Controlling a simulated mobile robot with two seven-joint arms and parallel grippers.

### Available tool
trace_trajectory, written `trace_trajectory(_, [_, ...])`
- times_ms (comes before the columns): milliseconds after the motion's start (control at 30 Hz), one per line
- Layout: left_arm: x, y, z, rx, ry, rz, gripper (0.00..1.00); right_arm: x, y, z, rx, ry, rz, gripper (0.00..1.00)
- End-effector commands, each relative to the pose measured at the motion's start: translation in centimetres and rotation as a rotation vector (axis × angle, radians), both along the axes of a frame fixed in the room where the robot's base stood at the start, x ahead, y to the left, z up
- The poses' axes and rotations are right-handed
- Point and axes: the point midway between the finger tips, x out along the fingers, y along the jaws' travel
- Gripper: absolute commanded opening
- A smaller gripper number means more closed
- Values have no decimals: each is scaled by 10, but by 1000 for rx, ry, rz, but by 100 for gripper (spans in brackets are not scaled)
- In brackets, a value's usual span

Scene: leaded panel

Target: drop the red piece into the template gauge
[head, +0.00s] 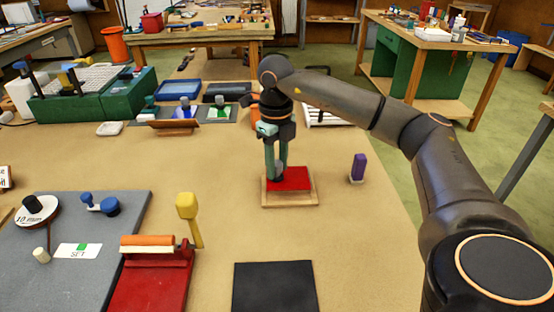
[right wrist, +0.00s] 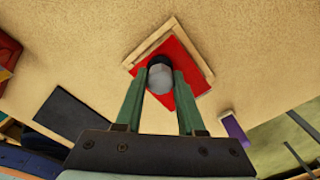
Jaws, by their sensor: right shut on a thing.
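The red piece (head: 294,180) is a flat panel lying within the outline of the light wooden template gauge (head: 290,203). In the right wrist view the red piece (right wrist: 177,54) is beside the raised wooden strips of the gauge (right wrist: 149,43). I cannot tell whether it lies flat on the gauge or is just above it. My right gripper (head: 276,168) points down over the red piece. Its green fingers, also in the right wrist view (right wrist: 161,82), are shut on a grey knob with a dark end (right wrist: 160,75), over the red piece. My left gripper is not in view.
A purple block (head: 358,168) stands right of the gauge. A black mat (head: 275,287) lies in front. A red fixture (head: 150,285) with an orange roller and a yellow-handled tool (head: 187,208) is at the left. Bare tabletop surrounds the gauge.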

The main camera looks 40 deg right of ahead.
Motion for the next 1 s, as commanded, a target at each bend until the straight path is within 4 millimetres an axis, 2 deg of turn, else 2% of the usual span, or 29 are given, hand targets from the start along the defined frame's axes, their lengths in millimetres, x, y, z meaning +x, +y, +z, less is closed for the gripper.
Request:
trace_trajectory(33, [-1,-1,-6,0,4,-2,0,0,0,-8,0,0,0,0])
trace_trajectory(233, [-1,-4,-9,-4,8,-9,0,0,0,-16,0,-2,0,0])
trace_trajectory(1000, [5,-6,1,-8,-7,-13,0,0,0,-16,0,-1,0,0])
